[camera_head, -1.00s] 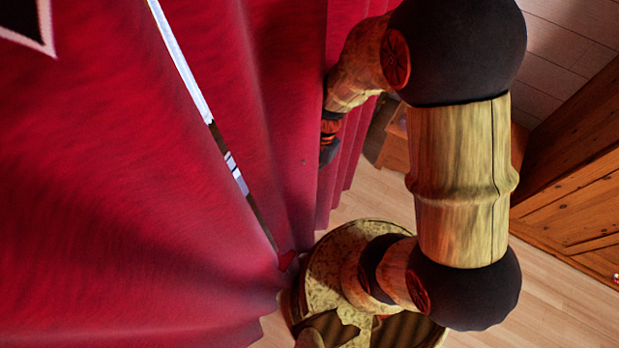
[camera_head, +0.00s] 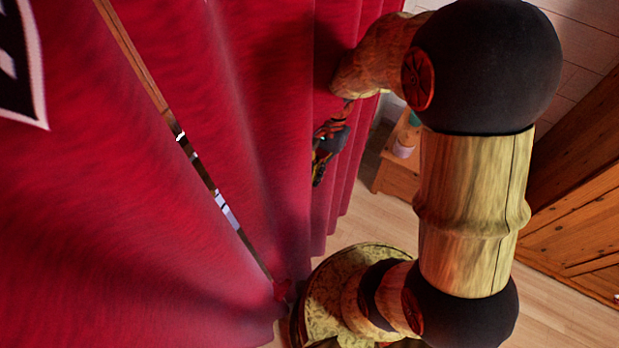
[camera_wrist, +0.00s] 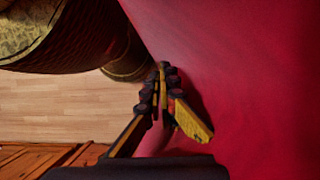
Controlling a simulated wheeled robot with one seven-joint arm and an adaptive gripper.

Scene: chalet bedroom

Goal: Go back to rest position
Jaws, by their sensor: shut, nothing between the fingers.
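My gripper (camera_wrist: 162,78) is shut and empty in the wrist view, its dark and yellow fingertips together. It is close to the red curtain (camera_wrist: 240,60), and I cannot tell whether they touch. In the head view my gripper (camera_head: 322,160) is small and partly in shadow, hanging below my bent arm against the folds of the curtain (camera_head: 240,120). My arm rises from my round base at the bottom, and its large dark elbow is at upper right.
A narrow gap (camera_head: 205,175) runs between curtain panels at left. A small wooden cabinet (camera_head: 398,178) with a pale container (camera_head: 404,148) on it stands behind my arm. Wooden furniture (camera_head: 585,225) is at right. Light plank floor (camera_wrist: 60,108) shows between.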

